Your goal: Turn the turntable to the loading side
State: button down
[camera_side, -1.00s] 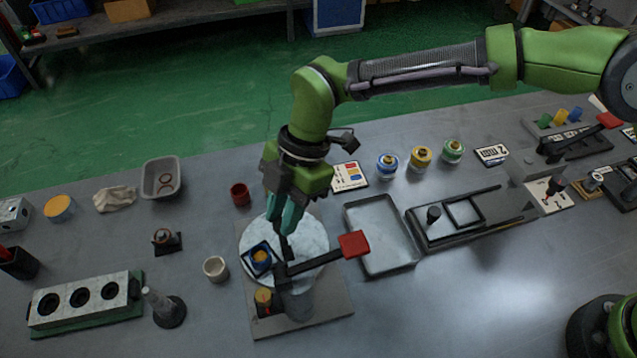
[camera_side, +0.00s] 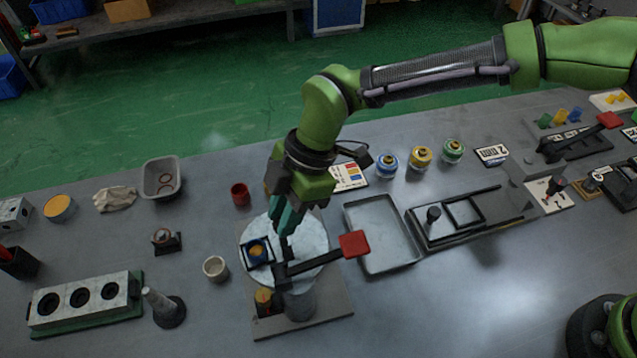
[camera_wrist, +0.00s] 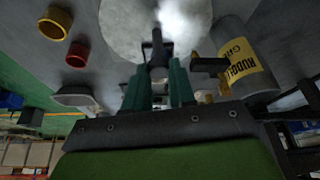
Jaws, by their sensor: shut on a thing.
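The turntable is a round pale disc (camera_side: 313,235) on a grey base plate (camera_side: 335,312); part of the disc also fills the top of the wrist view (camera_wrist: 120,25). A square black holder with a blue and yellow valve block (camera_side: 257,250) sits on the disc's left side. My gripper (camera_side: 284,232) is over the disc, its teal fingers shut on a dark upright peg (camera_wrist: 157,48) that stands on the disc. In the wrist view the fingers (camera_wrist: 158,88) sit on either side of the peg's end. The fingers partly hide the peg in the side view.
A black arm with a red pad (camera_side: 354,244) reaches across the disc's front edge, close to my gripper. A red cup (camera_side: 240,194) and a yellow cup (camera_wrist: 54,24) stand behind. A beige cup (camera_side: 215,268) is left, an empty metal tray (camera_side: 382,235) right.

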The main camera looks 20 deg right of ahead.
jog(key=shift+s+r+m+t, duration=0.15)
jog(key=shift+m+t, duration=0.55)
jog(key=shift+m, duration=1.2)
jog(key=shift+s+m+t, duration=0.15)
jog(key=shift+m+t, duration=0.35)
jog(key=shift+m, duration=1.4)
jog(key=c, duration=1.2)
grip_release()
jog(key=v, duration=1.6)
jog(key=shift+s+d+r, duration=0.1)
jog(key=shift+s+r, duration=0.2)
